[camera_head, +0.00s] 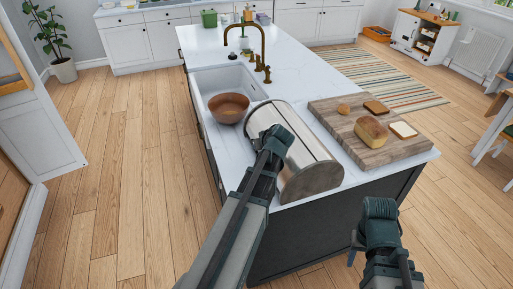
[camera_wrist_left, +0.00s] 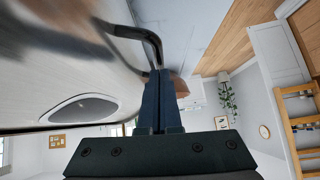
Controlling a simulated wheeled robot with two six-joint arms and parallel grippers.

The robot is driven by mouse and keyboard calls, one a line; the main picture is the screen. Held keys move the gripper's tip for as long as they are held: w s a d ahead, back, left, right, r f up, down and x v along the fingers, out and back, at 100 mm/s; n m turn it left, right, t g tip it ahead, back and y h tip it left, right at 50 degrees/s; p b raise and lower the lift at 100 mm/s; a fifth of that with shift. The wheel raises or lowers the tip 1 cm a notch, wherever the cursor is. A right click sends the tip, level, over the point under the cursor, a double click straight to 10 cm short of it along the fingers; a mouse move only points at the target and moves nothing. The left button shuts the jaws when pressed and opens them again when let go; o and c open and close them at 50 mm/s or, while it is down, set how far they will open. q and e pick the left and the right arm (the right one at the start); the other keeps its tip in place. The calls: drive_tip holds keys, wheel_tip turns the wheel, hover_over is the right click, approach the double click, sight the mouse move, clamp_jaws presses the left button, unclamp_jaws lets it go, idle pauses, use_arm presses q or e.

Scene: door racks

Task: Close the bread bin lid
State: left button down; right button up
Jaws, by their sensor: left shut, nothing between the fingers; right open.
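The bread bin (camera_head: 312,160) is a brushed-metal drum lying on the near end of the island counter. My left arm covers part of its left side, and I cannot tell how far its lid is open. My left gripper (camera_head: 275,142) is at the bin's upper left side. In the left wrist view its fingers (camera_wrist_left: 160,98) are shut and empty, close to a dark curved handle (camera_wrist_left: 150,40) along the bin's metal surface (camera_wrist_left: 40,85); contact is unclear. My right gripper (camera_head: 378,208) is open and empty, past the counter's near right corner, apart from the bin.
A brown bowl (camera_head: 229,107) sits by the white sink (camera_head: 208,82), behind the bin's left side. A cutting board (camera_head: 345,145) with a loaf (camera_head: 371,131), bread slices and a roll lies right of the bin. A brass tap (camera_head: 262,45) stands farther back. Wooden floor is free at left.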

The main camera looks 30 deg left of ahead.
use_arm(q)
drive_tip(key=shift+n+t+h, duration=0.4)
drive_tip(key=shift+t+h, duration=0.1)
drive_tip(key=f+b, duration=0.1)
drive_tip(key=s+a+f+b, duration=0.1)
drive_tip(key=f+b, duration=0.1)
drive_tip(key=s+f+b, duration=0.1)
drive_tip(key=f+b, duration=0.1)
drive_tip(key=shift+a+f, duration=0.15)
drive_tip(key=shift+a, duration=0.05)
idle(0.4)
drive_tip(key=a+r+p+v, duration=0.1)
drive_tip(key=a+p+v, duration=0.1)
drive_tip(key=p+v, duration=0.9)
wheel_tip(320, 180, up, 2)
drive_tip(key=shift+s+d+r, duration=0.1)
drive_tip(key=shift+s+d, duration=0.2)
drive_tip(key=shift+s, duration=0.05)
